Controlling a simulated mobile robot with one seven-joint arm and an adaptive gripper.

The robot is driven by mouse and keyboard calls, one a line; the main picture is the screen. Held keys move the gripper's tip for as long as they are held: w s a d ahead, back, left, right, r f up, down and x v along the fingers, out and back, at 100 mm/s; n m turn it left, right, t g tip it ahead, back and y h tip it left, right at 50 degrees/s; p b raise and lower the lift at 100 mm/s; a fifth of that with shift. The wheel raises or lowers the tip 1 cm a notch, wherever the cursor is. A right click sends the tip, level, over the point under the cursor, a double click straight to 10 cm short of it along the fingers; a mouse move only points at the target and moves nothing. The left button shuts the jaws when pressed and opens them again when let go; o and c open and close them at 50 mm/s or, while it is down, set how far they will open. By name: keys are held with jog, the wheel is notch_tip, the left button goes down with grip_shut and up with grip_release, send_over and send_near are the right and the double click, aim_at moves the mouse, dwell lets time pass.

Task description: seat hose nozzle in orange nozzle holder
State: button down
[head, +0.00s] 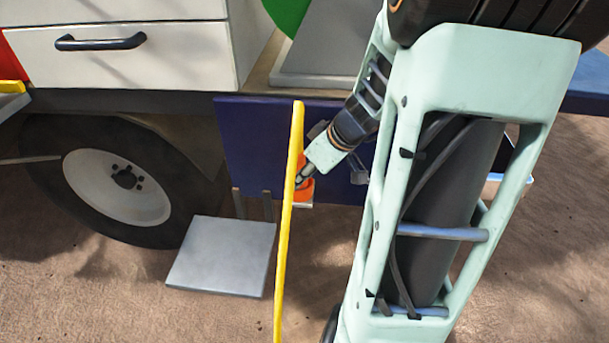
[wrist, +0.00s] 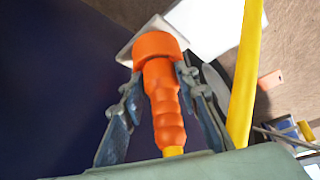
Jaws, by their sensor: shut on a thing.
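My gripper (wrist: 158,77) is shut on the orange ribbed hose nozzle (wrist: 168,118), with a finger on each side. A bit of yellow shows at the nozzle's near end. At its far end is a wider orange cylinder (wrist: 157,46); I cannot tell whether this is the nozzle's head or the orange holder. A pale plate lies beyond it. In the head view my gripper (head: 302,180) is low beside the dark blue panel, at a small orange piece (head: 305,190) above a pale bracket (head: 303,204). The yellow bar partly hides this spot.
A long yellow bar or hose (head: 287,225) stands close by; it also shows in the wrist view (wrist: 245,75). The dark blue panel (head: 255,150) is behind. A grey step plate (head: 222,257) and a wheel (head: 115,187) are left. Bare ground lies below.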

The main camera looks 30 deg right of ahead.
jog(key=shift+s+f, duration=0.1)
jog(key=shift+f, duration=0.05)
jog(key=c, duration=1.4)
grip_release()
jog(key=shift+f, duration=0.1)
